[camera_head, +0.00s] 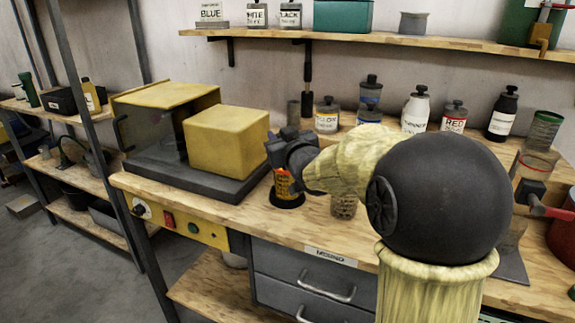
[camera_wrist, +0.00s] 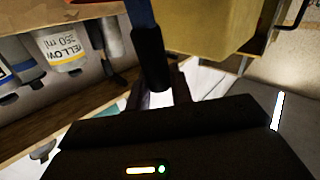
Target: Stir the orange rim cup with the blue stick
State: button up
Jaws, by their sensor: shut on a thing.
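The orange rim cup (camera_head: 284,184) stands on a dark round base on the workbench, right of the yellow machine. Its orange rim shows just below my gripper (camera_head: 281,152). In the wrist view my gripper (camera_wrist: 162,92) is shut on the blue stick (camera_wrist: 139,12). The stick has a dark section next to the fingers, and its blue part runs out of the picture at the top. In the head view I cannot make out the stick, so I cannot tell whether its end is inside the cup.
The yellow machine (camera_head: 226,140) on its dark plate stands close at the left. A glass beaker (camera_head: 344,207) stands to the right, partly behind my arm. Several labelled bottles, including the yellow one (camera_head: 326,118), line the back. A shelf (camera_head: 400,41) hangs above.

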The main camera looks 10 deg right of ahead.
jog(key=shift+r, duration=0.15)
notch_tip(320, 180, up, 10)
jog(key=a+p, duration=0.1)
jog(key=p, duration=0.6)
jog(key=shift+a+r, duration=0.15)
jog(key=shift+a, duration=0.15)
dwell(0.3)
jog(key=shift+w, duration=0.1)
dwell(0.7)
notch_tip(320, 180, up, 4)
jog(key=p, duration=0.3)
dwell(0.7)
